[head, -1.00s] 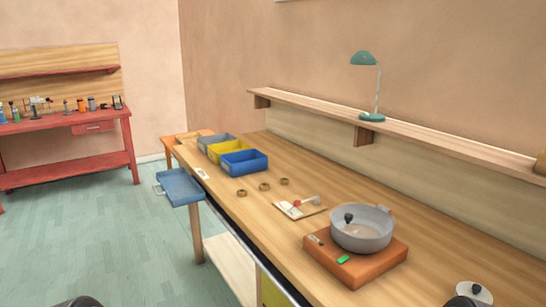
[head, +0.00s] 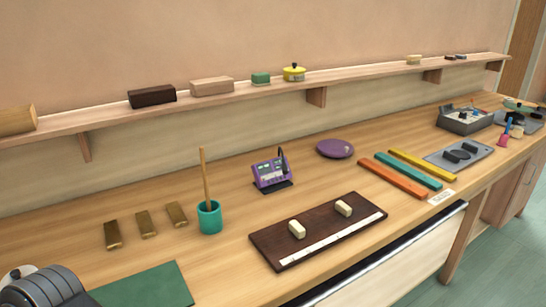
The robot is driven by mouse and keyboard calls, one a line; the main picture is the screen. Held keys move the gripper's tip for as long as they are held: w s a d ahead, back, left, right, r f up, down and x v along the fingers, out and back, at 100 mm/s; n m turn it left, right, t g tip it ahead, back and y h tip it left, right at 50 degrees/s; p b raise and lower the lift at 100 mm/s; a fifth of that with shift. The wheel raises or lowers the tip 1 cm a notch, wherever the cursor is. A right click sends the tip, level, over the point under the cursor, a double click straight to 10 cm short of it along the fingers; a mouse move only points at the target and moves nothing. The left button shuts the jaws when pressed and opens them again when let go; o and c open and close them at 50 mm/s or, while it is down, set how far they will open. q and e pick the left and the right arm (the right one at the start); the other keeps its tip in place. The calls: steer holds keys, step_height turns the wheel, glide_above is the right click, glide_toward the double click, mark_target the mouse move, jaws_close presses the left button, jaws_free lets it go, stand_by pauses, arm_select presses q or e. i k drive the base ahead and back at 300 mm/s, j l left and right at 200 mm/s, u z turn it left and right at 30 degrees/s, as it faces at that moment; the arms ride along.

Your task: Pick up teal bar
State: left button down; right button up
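The teal bar (head: 408,170) lies flat on the wooden workbench (head: 330,172) right of centre. It lies between an orange bar (head: 392,179) on its near-left side and a yellow bar (head: 422,166) on its far-right side, the three roughly parallel. A small white label (head: 441,197) is at the bench's front edge near the bars' near ends. Neither gripper's fingers are in view. A grey rounded part at the bottom left looks like one of my arm links.
A purple disc (head: 335,148) lies left of the bars. A grey tray (head: 459,154) with black pieces lies to their right. A dark board (head: 318,232) with two pale blocks, a purple device (head: 272,175) and a teal cup (head: 209,217) stand nearer. A shelf (head: 370,78) runs behind.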

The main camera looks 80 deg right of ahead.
mark_target(418, 176)
steer(key=z, duration=3.7)
steer(key=i+l+u, duration=0.1)
steer(key=u, duration=0.35)
steer(key=i+l+u, duration=0.2)
steer(key=l, duration=0.2)
steer(key=l+u, duration=0.15)
steer(key=l, duration=0.25)
steer(key=i+l+u, duration=0.2)
steer(key=l, duration=0.25)
steer(key=l+u, duration=0.15)
steer(key=l, duration=0.3)
steer(key=i+l, duration=0.15)
steer(key=l, duration=0.75)
steer(key=i+l+u, duration=0.1)
steer(key=l, duration=0.8)
steer(key=i+l, duration=0.1)
steer(key=l, duration=0.8)
steer(key=i+l, duration=0.1)
steer(key=l, duration=0.8)
steer(key=u, duration=0.05)
